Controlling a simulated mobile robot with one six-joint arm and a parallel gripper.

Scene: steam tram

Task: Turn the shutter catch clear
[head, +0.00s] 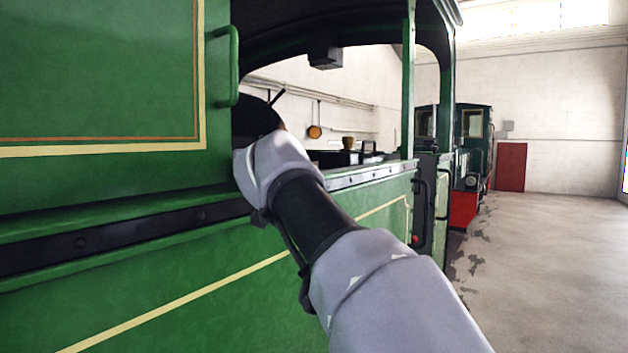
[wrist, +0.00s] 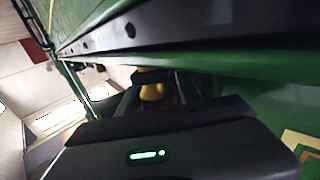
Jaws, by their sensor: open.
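My arm (head: 315,215) reaches from the lower right to the opening in the tram's green side. Its pale end hides my gripper in the head view. In the wrist view my gripper (wrist: 160,85) is open, behind its dark housing with a green light. A small brass-yellow part (wrist: 152,92) shows between the dark finger shapes, close to the green sill. I cannot tell whether it is the shutter catch, or whether the fingers touch it. I cannot make out the catch for certain in the head view.
The green tram side (head: 100,80) fills the left, with a grab handle (head: 226,65) beside the opening. A dark riveted ledge (head: 100,238) runs along below. A green post (head: 408,85) stands right of the opening. The concrete floor (head: 560,250) at right is clear.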

